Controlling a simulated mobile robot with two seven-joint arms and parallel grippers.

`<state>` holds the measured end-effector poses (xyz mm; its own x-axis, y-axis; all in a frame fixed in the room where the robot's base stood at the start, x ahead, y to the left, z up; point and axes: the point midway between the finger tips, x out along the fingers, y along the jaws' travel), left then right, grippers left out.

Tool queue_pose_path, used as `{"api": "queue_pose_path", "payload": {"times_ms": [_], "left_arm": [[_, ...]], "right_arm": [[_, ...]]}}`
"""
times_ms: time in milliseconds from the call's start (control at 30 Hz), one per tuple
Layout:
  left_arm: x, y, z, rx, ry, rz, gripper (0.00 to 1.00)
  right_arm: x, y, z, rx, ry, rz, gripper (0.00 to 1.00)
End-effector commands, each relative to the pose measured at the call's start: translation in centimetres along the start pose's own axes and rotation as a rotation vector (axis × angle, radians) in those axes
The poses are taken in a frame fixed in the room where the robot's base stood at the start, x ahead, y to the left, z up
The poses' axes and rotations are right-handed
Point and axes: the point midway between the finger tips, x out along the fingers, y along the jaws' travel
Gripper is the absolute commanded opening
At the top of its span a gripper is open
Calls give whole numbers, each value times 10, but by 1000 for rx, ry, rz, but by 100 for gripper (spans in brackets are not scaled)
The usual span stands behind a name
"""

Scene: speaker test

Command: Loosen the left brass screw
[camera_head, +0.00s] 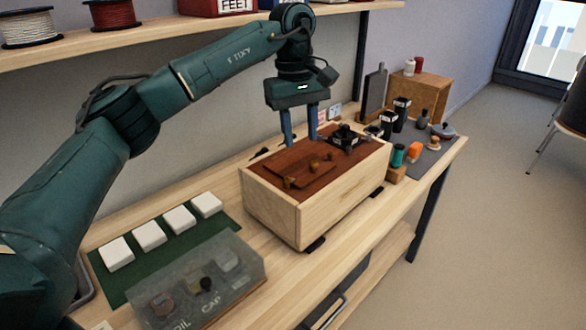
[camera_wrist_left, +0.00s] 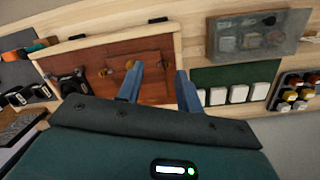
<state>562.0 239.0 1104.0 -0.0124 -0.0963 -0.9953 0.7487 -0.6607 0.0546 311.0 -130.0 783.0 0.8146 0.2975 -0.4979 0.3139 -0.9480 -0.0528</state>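A pale wooden box (camera_head: 300,216) stands on the bench, its top a red-brown panel with a raised plate (camera_head: 303,173). Small brass-coloured screws sit on the plate: one at the left (camera_head: 287,182) and one farther right (camera_head: 314,164). In the left wrist view, a brass piece (camera_wrist_left: 130,64) shows close to one fingertip; I cannot tell which screw it is. My left gripper (camera_head: 300,140) points down above the back part of the box. Its two blue fingers are apart with nothing between them, and it also shows in the left wrist view (camera_wrist_left: 160,72). My right gripper is not in view.
A black fitting (camera_head: 345,136) stands on the panel's right part. A grey translucent case (camera_head: 222,262) and a green mat (camera_head: 131,285) with several white blocks lie left of the box. Bottles and a dark mat (camera_head: 421,156) are at the right. A shelf (camera_head: 150,38) runs above.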

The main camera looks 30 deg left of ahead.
Motion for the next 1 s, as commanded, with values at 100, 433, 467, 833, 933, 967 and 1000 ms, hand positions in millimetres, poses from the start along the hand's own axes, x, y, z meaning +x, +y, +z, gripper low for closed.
{"api": "queue_pose_path", "payload": {"times_ms": [100, 433, 467, 833, 933, 967, 1000], "left_arm": [[-20, -16, -17, 1, 68, -45, 36], [18, -23, -24, 2, 79, -62, 36], [25, -23, -24, 3, 79, -61, 36], [91, -26, -29, 2, 79, -58, 36], [100, -26, -29, 2, 79, -57, 36], [101, -26, -29, 2, 79, -57, 36], [103, -26, -30, 2, 79, -57, 36]], "right_arm": [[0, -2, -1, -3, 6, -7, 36], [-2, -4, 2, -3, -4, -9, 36], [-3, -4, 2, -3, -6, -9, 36], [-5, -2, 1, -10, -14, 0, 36], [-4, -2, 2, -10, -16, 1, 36], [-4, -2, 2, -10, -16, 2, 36], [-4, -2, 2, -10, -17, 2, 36]]}}
